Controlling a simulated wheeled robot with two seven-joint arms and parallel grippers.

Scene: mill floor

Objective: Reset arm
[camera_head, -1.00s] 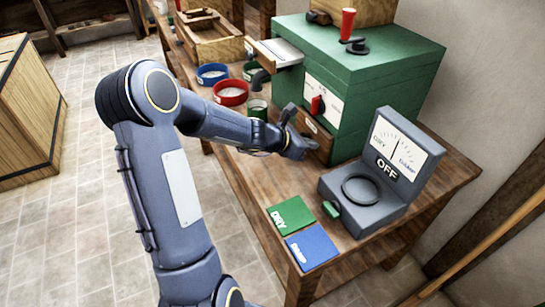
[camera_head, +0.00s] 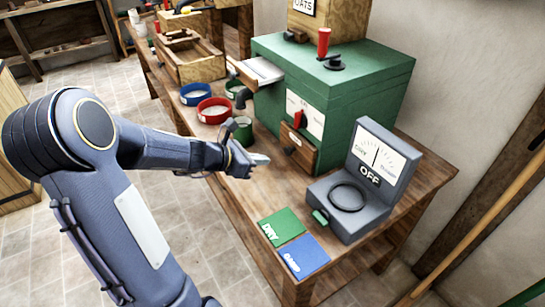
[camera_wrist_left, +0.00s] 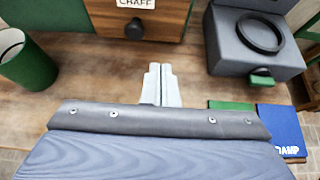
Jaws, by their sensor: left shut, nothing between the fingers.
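My left gripper (camera_head: 258,159) is over the wooden table, in front of the green mill box (camera_head: 345,95) and its small drawer. In the left wrist view my left gripper's fingers (camera_wrist_left: 161,84) are together with nothing between them. They point toward the drawer labelled CHAFF (camera_wrist_left: 155,22), apart from its knob as far as I can tell. My left arm comes in from the left of the head view. My right gripper is not in view.
A grey meter (camera_head: 365,185) reading OFF stands right of the gripper. Green DRY (camera_head: 281,226) and blue DAMP (camera_head: 304,256) cards lie at the table's front. A green cup (camera_head: 243,130), a red-rimmed sieve (camera_head: 214,110) and a blue-rimmed sieve (camera_head: 195,94) stand behind the gripper.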

